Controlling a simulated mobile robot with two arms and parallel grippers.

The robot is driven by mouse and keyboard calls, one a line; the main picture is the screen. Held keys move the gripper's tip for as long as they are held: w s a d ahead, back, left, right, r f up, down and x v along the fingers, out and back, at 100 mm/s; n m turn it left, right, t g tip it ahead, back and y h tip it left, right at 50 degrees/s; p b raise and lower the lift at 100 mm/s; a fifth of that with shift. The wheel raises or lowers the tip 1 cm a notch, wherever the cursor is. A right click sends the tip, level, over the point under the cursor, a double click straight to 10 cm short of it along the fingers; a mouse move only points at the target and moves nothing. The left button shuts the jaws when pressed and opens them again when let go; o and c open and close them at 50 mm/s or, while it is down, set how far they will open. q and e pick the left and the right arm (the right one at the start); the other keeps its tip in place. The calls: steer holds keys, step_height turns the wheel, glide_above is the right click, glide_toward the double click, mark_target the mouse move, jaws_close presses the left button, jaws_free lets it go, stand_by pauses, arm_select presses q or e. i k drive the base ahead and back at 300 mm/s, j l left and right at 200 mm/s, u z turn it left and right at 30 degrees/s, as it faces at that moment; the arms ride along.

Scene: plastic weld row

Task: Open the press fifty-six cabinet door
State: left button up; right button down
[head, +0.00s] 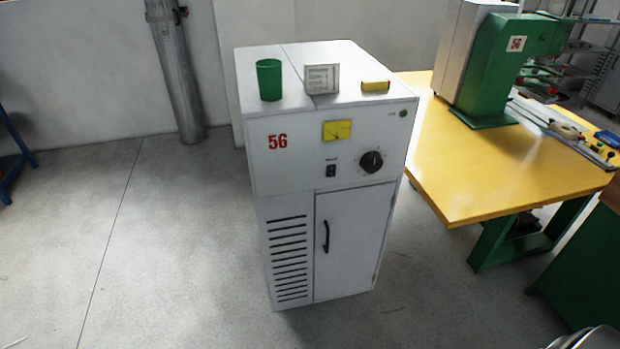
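The press fifty-six cabinet (220,170) is not at the picture's edge but stands near the middle, a white upright box marked with a red 56 (278,142). Its door (352,245) fills the lower right of the front and looks closed. A black vertical handle (326,236) sits near the door's left edge. Slotted vents (288,258) lie left of the door. Neither of my grippers shows clearly in the head view. A small grey rounded part at the bottom right corner may be mine.
A yellow table (455,180) with a green press (495,70) stands right. Floor in front and left is clear.

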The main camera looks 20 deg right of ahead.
mark_target(350, 223)
steer(key=z, duration=1.05)
